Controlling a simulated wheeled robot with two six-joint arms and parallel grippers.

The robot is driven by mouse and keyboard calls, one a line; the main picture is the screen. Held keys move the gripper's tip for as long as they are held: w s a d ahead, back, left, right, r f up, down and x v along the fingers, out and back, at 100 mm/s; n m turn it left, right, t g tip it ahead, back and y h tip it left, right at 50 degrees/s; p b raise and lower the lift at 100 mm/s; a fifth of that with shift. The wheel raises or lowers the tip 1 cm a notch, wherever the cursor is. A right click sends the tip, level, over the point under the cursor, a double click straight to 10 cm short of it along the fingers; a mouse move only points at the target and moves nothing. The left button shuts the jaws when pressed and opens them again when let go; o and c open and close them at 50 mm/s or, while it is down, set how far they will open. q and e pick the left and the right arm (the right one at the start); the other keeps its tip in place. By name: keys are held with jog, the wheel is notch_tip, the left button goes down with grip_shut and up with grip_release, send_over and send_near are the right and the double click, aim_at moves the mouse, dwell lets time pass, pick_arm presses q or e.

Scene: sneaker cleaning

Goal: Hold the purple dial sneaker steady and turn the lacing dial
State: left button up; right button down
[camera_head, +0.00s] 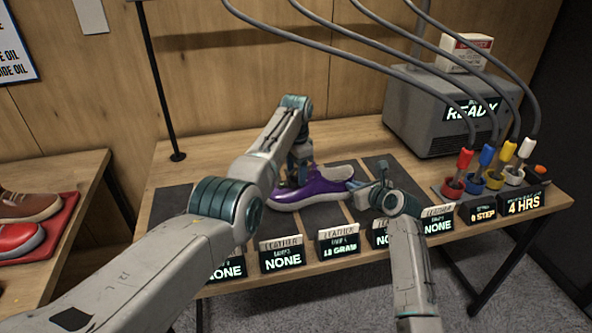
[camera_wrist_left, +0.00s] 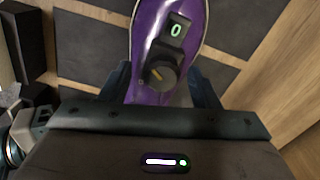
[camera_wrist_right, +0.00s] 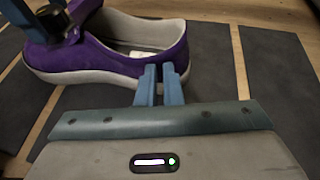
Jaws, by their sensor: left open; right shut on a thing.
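The purple sneaker (camera_head: 322,186) with a pale sole lies on the dark mats of the bench, and its side shows in the right wrist view (camera_wrist_right: 105,62). Its round black lacing dial (camera_wrist_left: 160,74) is on the top, beside a small readout (camera_wrist_left: 177,27) showing 0. My left gripper (camera_head: 299,168) is over the front of the sneaker; in the left wrist view its open fingers stand either side of the dial, apart from it. My right gripper (camera_wrist_right: 161,76) is shut on the rim of the sneaker at the heel end. The dial is hidden in the head view.
Several small display signs (camera_head: 283,255) line the bench's front edge. A grey machine (camera_head: 440,110) with cables stands at back right, near colored plugs in cups (camera_head: 489,180). Other shoes (camera_head: 25,207) sit on a side table at left. Bare mats (camera_wrist_right: 212,75) surround the sneaker.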

pick_arm(q)
jog(key=c, duration=1)
jog(key=shift+n, duration=0.3)
jog(key=shift+d+n, duration=0.1)
jog(key=shift+n, duration=2.5)
jog(key=o, duration=1)
